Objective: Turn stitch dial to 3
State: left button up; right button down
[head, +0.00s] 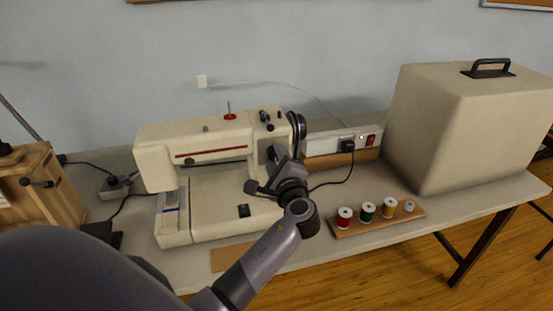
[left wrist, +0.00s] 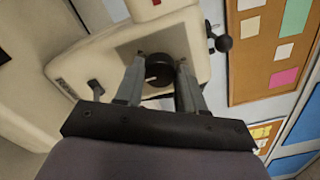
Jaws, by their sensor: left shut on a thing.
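A cream sewing machine (head: 215,134) stands on the table in the head view. Its black round stitch dial (left wrist: 157,73) shows in the left wrist view, on a grey plate on the machine's front. A light mark is on the dial; I cannot read any numbers around it. My left gripper (head: 274,160) reaches the machine's right pillar in the head view and largely hides the dial there. In the left wrist view its fingers (left wrist: 160,68) are on both sides of the dial, shut on it. My right gripper is not in view.
A spool board (head: 347,231) with several thread spools lies right of my arm. A large cream cover (head: 445,125) with a black handle stands at the right. A power strip (head: 325,143) is behind the machine. A wooden box (head: 55,195) stands at the left.

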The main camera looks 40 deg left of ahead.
pick_arm(q)
jog(key=shift+r, duration=0.15)
jog(key=o, duration=1)
jog(key=shift+w, duration=0.1)
jog(key=shift+o, duration=0.2)
jog(key=shift+s+d, duration=0.3)
jog(key=v, duration=0.6)
jog(key=shift+d, duration=0.1)
